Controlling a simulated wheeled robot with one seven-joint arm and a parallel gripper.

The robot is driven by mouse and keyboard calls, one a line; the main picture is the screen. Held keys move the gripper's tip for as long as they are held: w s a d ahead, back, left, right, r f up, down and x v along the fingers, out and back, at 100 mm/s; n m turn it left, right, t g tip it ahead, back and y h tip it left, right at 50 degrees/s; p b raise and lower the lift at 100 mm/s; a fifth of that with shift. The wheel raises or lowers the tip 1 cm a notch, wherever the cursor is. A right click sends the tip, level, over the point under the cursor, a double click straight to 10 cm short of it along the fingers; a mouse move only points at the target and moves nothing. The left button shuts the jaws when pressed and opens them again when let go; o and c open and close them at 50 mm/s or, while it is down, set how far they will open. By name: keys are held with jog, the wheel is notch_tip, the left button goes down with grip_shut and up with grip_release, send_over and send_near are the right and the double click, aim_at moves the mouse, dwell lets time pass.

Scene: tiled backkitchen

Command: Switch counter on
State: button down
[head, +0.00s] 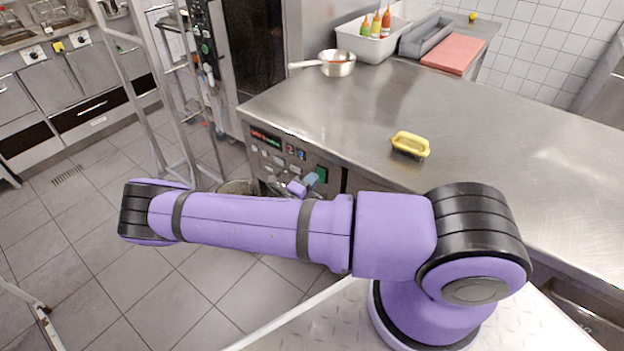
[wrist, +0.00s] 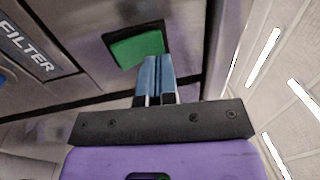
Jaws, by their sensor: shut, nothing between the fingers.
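The counter (head: 480,118) is a steel worktop with a control panel (head: 270,162) on its front end, carrying small displays and knobs. A green switch (head: 321,174) sits at the panel's right side. In the wrist view the green switch (wrist: 137,49) is large, in a dark frame. My gripper (head: 312,180) is at the panel, next to the green switch. Its blue fingers (wrist: 153,62) are closed together and empty, with the tips at the switch's lower right edge in the wrist view. I cannot tell whether they touch it.
On the counter are a yellow sponge-like item (head: 410,144), a saucepan (head: 338,63), a white tub (head: 372,44) with sauce bottles, a grey tray (head: 425,36) and a red board (head: 454,54). A metal rack (head: 165,100) stands left. Tiled floor (head: 80,225) is open at left.

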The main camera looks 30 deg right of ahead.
jog(key=s+a+r, duration=0.2)
jog(key=s+a, duration=0.2)
jog(key=a, duration=0.6)
jog(key=shift+s+a, duration=0.15)
jog(key=shift+a, duration=0.2)
jog(key=s+r+m+g+y, duration=0.2)
jog(key=r+m+g+y, duration=0.15)
jog(key=r+m, duration=0.6)
jog(key=s+d+r+m+g+y, duration=0.1)
jog(key=s+r+m+g+y, duration=0.25)
jog(key=r+m, duration=0.6)
jog(key=s+r+m+g+y, duration=0.1)
jog(key=r+m+g+y, duration=0.35)
jog(key=r, duration=0.75)
jog(key=s+r+m+t+y, duration=0.6)
jog(key=s+r+m+t, duration=0.3)
jog(key=s+r+m, duration=0.8)
jog(key=shift+s+d+r, duration=0.35)
jog(key=shift+s+r, duration=0.65)
jog(key=shift+r, duration=0.1)
jog(key=shift+t+y, duration=0.25)
